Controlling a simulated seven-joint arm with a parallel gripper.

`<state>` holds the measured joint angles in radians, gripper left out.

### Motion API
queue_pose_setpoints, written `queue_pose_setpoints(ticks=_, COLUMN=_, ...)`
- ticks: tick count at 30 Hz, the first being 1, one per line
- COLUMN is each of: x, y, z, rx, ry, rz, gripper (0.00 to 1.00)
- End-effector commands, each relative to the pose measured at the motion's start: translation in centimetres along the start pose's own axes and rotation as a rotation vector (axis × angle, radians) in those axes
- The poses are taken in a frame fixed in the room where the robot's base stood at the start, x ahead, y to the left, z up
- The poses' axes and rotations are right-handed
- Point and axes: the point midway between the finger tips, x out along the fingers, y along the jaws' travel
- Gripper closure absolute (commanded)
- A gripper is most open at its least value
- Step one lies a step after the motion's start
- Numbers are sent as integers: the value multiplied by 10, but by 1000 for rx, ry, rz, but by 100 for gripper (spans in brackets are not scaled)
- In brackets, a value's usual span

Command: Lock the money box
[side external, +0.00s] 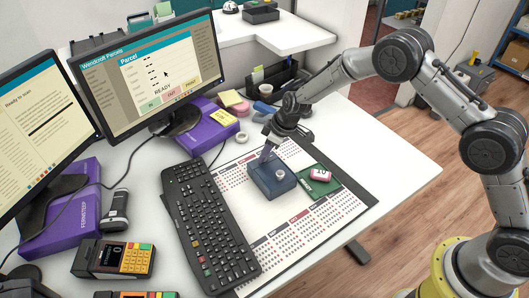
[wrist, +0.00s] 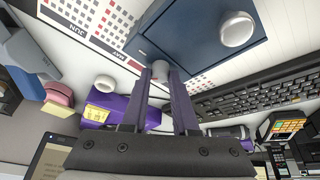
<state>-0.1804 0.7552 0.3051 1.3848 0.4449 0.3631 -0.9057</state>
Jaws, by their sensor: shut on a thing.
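The dark blue money box (side external: 271,181) stands on the calendar desk mat in the side view, with a pale round knob (side external: 280,173) on top. In the wrist view the box (wrist: 195,38) fills the top, and the knob (wrist: 237,28) shows at upper right. My gripper (side external: 267,155) is at the box's far side, pointing down at it. In the wrist view my gripper (wrist: 160,72) is shut on a small grey round key or lock piece (wrist: 160,67) at the box's edge. The fingers hide part of it, so its exact turn cannot be told.
A black keyboard (side external: 208,228) lies close left of the box. A pink-and-white item (side external: 320,174) on a green pad (side external: 325,189) lies right of it. Monitors, purple boxes (side external: 208,125) and a card terminal (side external: 115,260) stand left and behind. The calendar mat (side external: 300,235) is clear in front.

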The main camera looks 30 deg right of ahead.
Motion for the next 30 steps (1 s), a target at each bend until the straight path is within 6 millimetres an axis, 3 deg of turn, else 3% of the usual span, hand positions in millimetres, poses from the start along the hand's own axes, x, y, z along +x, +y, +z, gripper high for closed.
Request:
queue_pose_setpoints(ticks=18, x=0, y=5, z=-1, rx=-495, ry=24, rz=-202, gripper=100)
queue_pose_setpoints(ticks=30, x=0, y=6, z=-1, rx=-684, ry=31, rz=-279, gripper=100)
